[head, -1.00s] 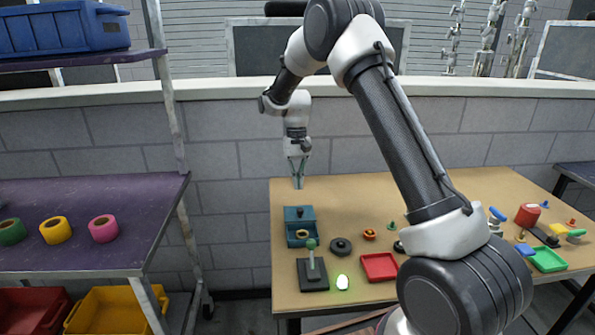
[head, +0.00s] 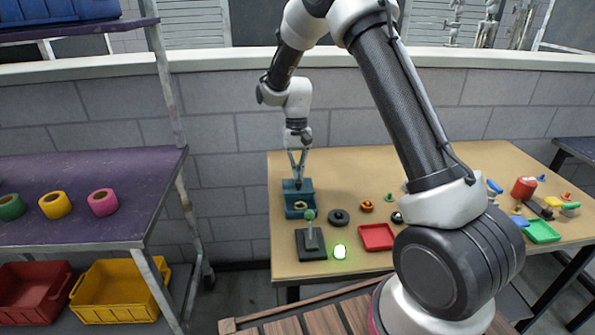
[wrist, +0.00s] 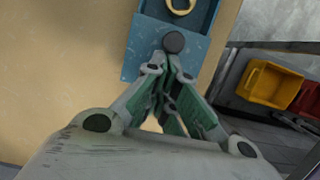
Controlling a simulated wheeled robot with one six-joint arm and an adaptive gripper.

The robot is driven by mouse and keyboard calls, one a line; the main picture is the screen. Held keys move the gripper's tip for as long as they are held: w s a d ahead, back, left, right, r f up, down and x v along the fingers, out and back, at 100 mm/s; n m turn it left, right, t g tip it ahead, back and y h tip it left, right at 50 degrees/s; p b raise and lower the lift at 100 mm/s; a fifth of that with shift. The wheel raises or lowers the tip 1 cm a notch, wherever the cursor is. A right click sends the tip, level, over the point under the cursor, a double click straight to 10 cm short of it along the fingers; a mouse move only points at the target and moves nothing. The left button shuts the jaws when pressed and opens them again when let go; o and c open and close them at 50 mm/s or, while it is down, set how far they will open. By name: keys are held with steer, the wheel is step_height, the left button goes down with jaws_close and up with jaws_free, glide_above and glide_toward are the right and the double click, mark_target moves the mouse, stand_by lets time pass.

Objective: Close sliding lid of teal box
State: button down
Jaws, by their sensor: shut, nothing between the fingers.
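The teal box (head: 299,210) stands at the left end of the table. Its sliding lid (wrist: 140,62) covers the rear part, and the front part is open with a yellow ring (wrist: 180,5) inside. A dark round knob (wrist: 174,42) stands on the lid. My gripper (head: 299,181) is shut and empty, low at the rear of the box. In the wrist view its fingertips (wrist: 168,64) are right beside the knob, on its rear side; I cannot tell whether they touch it. In the head view the fingers partly hide the lid and knob.
A green-knobbed lever on a dark base (head: 311,243) and a lit green button (head: 340,252) stand in front of the box. A black ring (head: 339,217) and a red tray (head: 376,237) are to its right. A purple shelf (head: 85,210) is left, beyond a gap.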

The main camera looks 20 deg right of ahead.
mark_target(299, 182)
steer(key=s, duration=0.2)
steer(key=s+a, duration=0.1)
steer(key=s, duration=0.4)
steer(key=shift+s+a, duration=0.25)
steer(key=shift+s, duration=0.1)
steer(key=a+v, duration=0.1)
steer(key=v, duration=1.1)
steer(key=s+d+r+t, duration=0.2)
steer(key=s+d+r, duration=0.2)
steer(key=s, duration=0.4)
steer(key=s+d+r+n+t, duration=0.1)
steer(key=s+d+r, duration=0.3)
steer(key=s, duration=0.5)
steer(key=s+d+r+n+t, duration=0.1)
steer(key=s+d+r+t, duration=0.3)
steer(key=s, duration=0.5)
steer(key=shift+s+d+r+h, duration=0.25)
steer(key=shift+d+r, duration=0.4)
steer(key=shift+d, duration=0.7)
